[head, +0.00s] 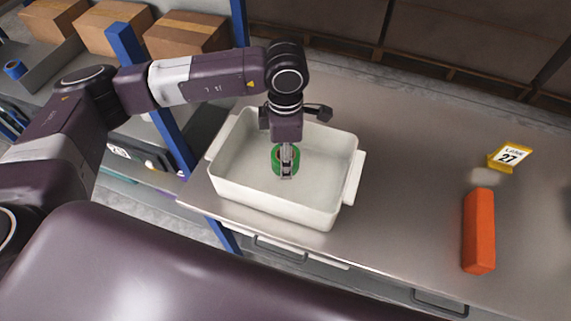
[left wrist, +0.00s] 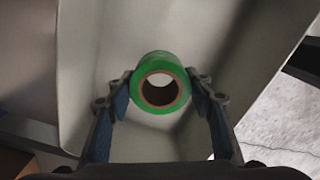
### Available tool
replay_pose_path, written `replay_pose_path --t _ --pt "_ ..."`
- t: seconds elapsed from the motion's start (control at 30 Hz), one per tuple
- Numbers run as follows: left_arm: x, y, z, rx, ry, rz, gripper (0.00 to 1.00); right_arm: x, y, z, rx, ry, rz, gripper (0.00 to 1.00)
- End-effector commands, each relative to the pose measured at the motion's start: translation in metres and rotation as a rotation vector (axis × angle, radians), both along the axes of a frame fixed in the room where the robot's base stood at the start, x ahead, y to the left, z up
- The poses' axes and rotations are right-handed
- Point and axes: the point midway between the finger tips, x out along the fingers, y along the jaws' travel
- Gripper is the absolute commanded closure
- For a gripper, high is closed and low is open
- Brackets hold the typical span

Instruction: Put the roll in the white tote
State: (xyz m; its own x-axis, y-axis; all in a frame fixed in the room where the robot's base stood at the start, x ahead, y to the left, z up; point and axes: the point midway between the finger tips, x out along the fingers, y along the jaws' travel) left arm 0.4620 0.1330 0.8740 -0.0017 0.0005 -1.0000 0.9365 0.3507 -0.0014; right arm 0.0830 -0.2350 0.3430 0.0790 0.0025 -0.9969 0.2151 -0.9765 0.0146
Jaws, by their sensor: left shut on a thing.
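A green roll (head: 277,157) with a brown core is held in my left gripper (head: 286,173), over the inside of the white tote (head: 232,186). In the left wrist view the roll (left wrist: 146,72) sits between the two fingertips of the left gripper (left wrist: 160,88), which touch it on both sides. The tote's pale inside (left wrist: 85,60) shows behind the roll. The tote holds nothing else that I can see. I cannot tell whether the roll touches the tote's floor. My right gripper is in neither view.
The tote stands on a grey metal bench (head: 405,170). An orange block (head: 479,232) and a yellow sign marked 27 (head: 510,156) are at the right. Blue posts (head: 150,95) and a shelf with cardboard boxes (head: 186,35) are at the left. The bench between tote and block is clear.

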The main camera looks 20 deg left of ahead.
Motion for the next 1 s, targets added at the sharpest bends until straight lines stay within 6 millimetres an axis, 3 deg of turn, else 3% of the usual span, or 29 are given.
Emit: replay_pose_path --t 0.13,0.43,0.8,0.83,1.0 --pt "0.0 0.0 -0.009 -0.001 0.0 0.001 0.79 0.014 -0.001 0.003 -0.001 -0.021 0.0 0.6" --pt "0.0 0.0 -0.047 0.0 0.001 0.0 0.79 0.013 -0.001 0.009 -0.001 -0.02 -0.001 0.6" --pt "0.0 0.0 -0.054 -0.001 -0.001 -0.001 0.79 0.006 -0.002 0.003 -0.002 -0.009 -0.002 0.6" --pt "0.0 0.0 -0.053 -0.001 -0.001 0.0 0.51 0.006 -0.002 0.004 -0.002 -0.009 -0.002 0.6" --pt "0.0 0.0 -0.052 -0.001 0.0 0.0 0.35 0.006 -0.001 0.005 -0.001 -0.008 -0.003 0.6"
